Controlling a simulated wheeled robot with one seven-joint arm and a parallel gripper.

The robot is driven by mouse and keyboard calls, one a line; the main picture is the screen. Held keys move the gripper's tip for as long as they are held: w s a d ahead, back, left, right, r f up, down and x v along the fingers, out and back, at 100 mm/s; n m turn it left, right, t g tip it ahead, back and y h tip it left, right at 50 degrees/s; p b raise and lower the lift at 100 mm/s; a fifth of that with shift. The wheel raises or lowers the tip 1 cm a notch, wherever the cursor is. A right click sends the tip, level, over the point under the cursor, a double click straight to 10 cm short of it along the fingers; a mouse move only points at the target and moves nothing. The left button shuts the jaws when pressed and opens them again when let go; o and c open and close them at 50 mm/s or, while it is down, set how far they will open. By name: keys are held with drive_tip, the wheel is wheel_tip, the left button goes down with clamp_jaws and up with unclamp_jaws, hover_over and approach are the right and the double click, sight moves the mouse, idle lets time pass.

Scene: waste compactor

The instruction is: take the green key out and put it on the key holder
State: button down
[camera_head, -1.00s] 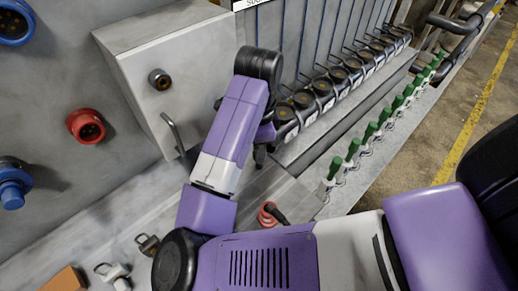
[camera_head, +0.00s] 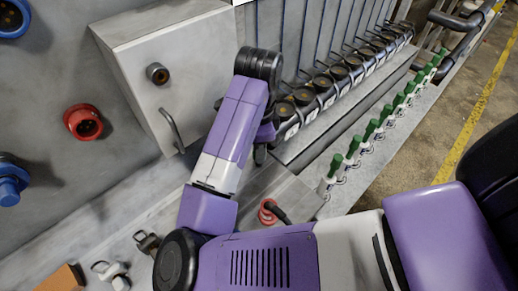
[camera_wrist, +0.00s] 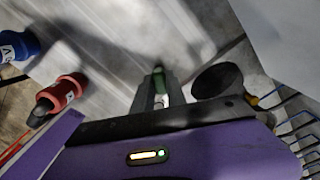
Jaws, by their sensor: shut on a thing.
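My gripper (camera_wrist: 158,92) shows in the wrist view, shut on a small green piece, which looks like the green key (camera_wrist: 158,74). The fingers hide most of it. In the head view my gripper (camera_head: 261,154) is mostly hidden behind my arm, in front of the row of black round fittings and above the metal ledge. I cannot tell for certain which thing is the key holder.
A grey box (camera_head: 165,90) with a handle juts from the wall. Black round fittings (camera_head: 325,84) line the wall, and green-topped pieces (camera_head: 373,128) line the ledge. A red plug (camera_head: 268,212) lies below my arm. Red and blue connectors (camera_wrist: 66,90) (camera_wrist: 18,45) show in the wrist view.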

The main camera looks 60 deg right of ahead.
idle(0.4)
drive_tip(key=c, duration=1.3)
unclamp_jaws()
drive_tip(key=shift+o, duration=0.2)
drive_tip(key=shift+c, duration=0.4)
drive_tip(key=shift+r+p, duration=3.15)
drive_tip(key=shift+r, duration=0.4)
drive_tip(key=shift+d+f, duration=0.1)
